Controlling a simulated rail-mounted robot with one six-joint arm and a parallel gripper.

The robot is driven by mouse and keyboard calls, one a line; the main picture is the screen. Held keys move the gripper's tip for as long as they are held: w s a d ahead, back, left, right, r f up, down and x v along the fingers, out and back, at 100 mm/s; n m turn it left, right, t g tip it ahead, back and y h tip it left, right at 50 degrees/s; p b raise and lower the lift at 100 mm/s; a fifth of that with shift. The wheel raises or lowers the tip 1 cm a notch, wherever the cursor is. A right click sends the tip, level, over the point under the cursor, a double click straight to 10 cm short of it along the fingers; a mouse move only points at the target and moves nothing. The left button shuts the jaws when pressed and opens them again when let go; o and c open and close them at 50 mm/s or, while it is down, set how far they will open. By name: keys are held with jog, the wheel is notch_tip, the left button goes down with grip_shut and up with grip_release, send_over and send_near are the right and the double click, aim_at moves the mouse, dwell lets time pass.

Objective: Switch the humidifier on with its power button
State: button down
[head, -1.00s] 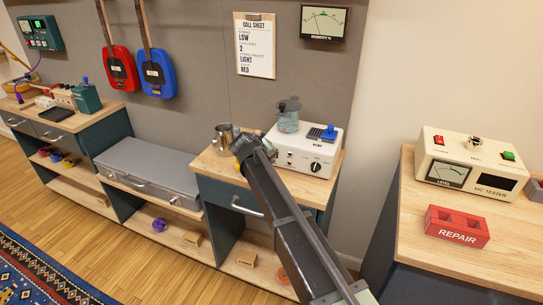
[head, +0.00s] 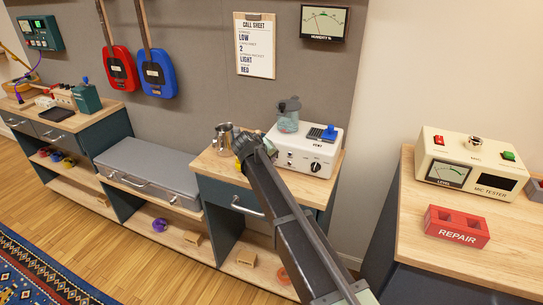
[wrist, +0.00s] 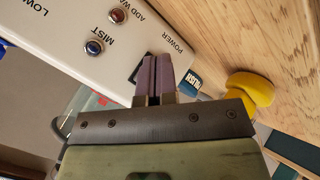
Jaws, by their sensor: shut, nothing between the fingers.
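The humidifier (head: 329,156) is a cream box with a front dial and a clear tank (head: 288,121) on top, standing on the wooden counter. In the wrist view its tilted front panel (wrist: 62,28) shows the labels POWER, MIST and ADD WATER, with a blue and a red indicator. My gripper (wrist: 155,58) is shut and empty, its fingertips at the panel just by the POWER label. A dark power button (wrist: 136,73) shows partly beside the fingers. They hide part of it, and I cannot tell whether they touch it. In the head view my arm hides the panel's left end.
A metal jug (head: 222,137) stands left of the humidifier. A yellow knob-like thing (wrist: 250,92) and a blue PUSH tag (wrist: 190,80) are close right of my fingers. A mic tester (head: 470,160) and red REPAIR box (head: 457,227) occupy the right bench.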

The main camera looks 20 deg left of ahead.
jog(key=shift+w, duration=0.2)
jog(key=shift+s, duration=0.4)
jog(key=s, duration=0.6)
jog(key=shift+a, duration=0.25)
jog(key=shift+a, duration=0.1)
